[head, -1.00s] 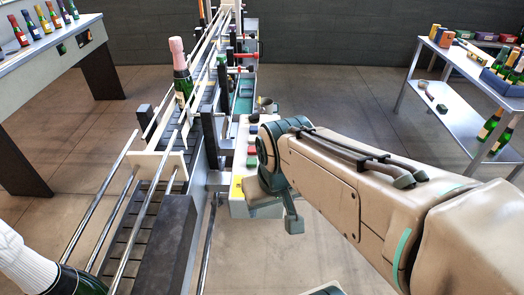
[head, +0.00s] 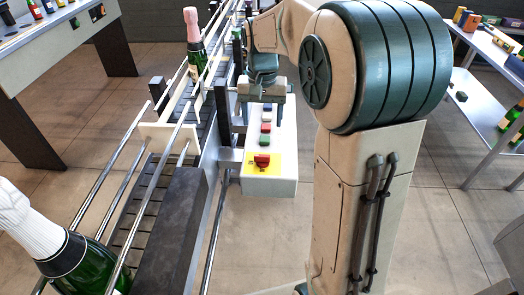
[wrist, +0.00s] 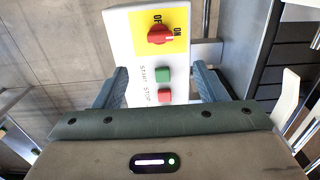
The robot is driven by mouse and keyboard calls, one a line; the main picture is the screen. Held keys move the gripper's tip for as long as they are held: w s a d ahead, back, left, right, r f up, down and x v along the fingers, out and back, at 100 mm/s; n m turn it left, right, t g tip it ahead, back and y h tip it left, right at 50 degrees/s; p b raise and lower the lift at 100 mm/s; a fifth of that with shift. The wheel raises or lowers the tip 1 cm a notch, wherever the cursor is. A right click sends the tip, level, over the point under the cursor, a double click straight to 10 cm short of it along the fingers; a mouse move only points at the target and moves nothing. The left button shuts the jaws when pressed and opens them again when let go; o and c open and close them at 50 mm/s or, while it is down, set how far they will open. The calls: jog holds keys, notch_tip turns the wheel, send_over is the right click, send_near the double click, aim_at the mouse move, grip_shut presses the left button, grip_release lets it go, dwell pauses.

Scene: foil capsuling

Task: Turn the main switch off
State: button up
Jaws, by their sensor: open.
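The main switch (head: 262,161) is a red rotary knob on a yellow plate at the near end of a white control box (head: 270,185). In the wrist view the knob (wrist: 160,35) lies beyond the fingers, near the top. Its handle lies roughly sideways and appears to point toward the ON mark at its right; the OFF mark is above it. My gripper (wrist: 160,74) is open and empty, its fingers spread to either side of the box. It also shows in the head view (head: 262,120), above the buttons and behind the knob. It does not appear to touch the knob.
A green START button (wrist: 162,75) and a red STOP button (wrist: 164,96) sit beside the switch. A conveyor (head: 125,215) with rails and bottles runs along the box's left. A table (head: 70,35) stands at left, shelves (head: 480,110) at right. Floor in front of the box is clear.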

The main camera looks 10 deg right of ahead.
aim_at(262, 155)
notch_tip(262, 155, down, 14)
jog(key=shift+r, duration=0.25)
jog(key=c, duration=1)
